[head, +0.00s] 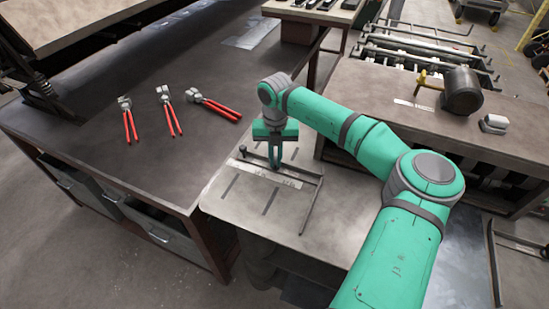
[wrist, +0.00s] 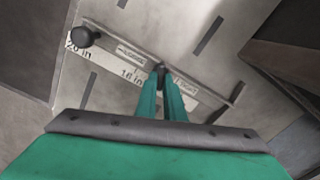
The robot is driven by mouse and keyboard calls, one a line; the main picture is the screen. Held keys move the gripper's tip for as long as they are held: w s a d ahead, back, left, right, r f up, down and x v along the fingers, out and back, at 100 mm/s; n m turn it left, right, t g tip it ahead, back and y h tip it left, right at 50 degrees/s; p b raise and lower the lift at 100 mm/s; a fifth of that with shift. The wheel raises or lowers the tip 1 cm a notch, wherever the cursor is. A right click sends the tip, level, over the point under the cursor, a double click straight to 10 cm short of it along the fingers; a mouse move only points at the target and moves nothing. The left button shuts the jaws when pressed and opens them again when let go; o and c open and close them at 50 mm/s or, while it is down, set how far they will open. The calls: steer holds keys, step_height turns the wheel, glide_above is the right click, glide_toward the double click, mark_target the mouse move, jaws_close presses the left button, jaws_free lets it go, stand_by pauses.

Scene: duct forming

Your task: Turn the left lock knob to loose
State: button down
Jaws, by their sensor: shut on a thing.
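My gripper (head: 275,162) points down over the grey steel table in the head view. In the wrist view its green fingers (wrist: 161,78) are closed on a small dark lock knob (wrist: 161,68). The knob sits on the long bar (wrist: 205,88), between two small printed labels. The label to its left (wrist: 130,54) seems to read loose and the one to its right (wrist: 187,86) tight. The fingers hide most of the knob, so its angle cannot be told. A round black ball knob (wrist: 83,37) stands at the bar's left end.
A white scale strip (head: 265,174) lies along the bar, and dark slots cut the steel table (head: 225,207). Several red-handled tools (head: 170,112) lie on the dark bench to the left. A wooden-topped bench (head: 400,80) with a black cylinder (head: 462,92) stands at the right.

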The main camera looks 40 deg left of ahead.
mark_target(275, 162)
steer(key=shift+w, duration=0.1)
steer(key=c, duration=2)
jaws_free()
steer(key=shift+o, duration=0.7)
steer(key=shift+d, duration=0.1)
steer(key=shift+r, duration=4.05)
